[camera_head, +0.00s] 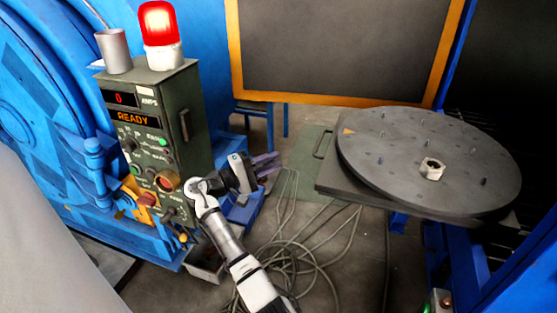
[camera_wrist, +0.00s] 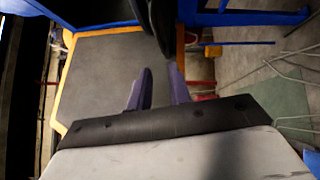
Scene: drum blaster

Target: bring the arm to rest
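My arm reaches up from the bottom of the head view, bent at the elbow beside the green control box. My gripper (camera_head: 277,164) points to the right, just right of the box and apart from it. In the wrist view its two purple fingers (camera_wrist: 160,72) stand apart with a gap between them. Nothing is held between them.
The control box (camera_head: 176,125) carries a lit red beacon (camera_head: 161,25), a metal cup (camera_head: 114,50) and a panel reading READY. A round turntable (camera_head: 400,165) with a hex nut (camera_head: 432,169) is at right. Cables (camera_head: 290,245) lie on the floor.

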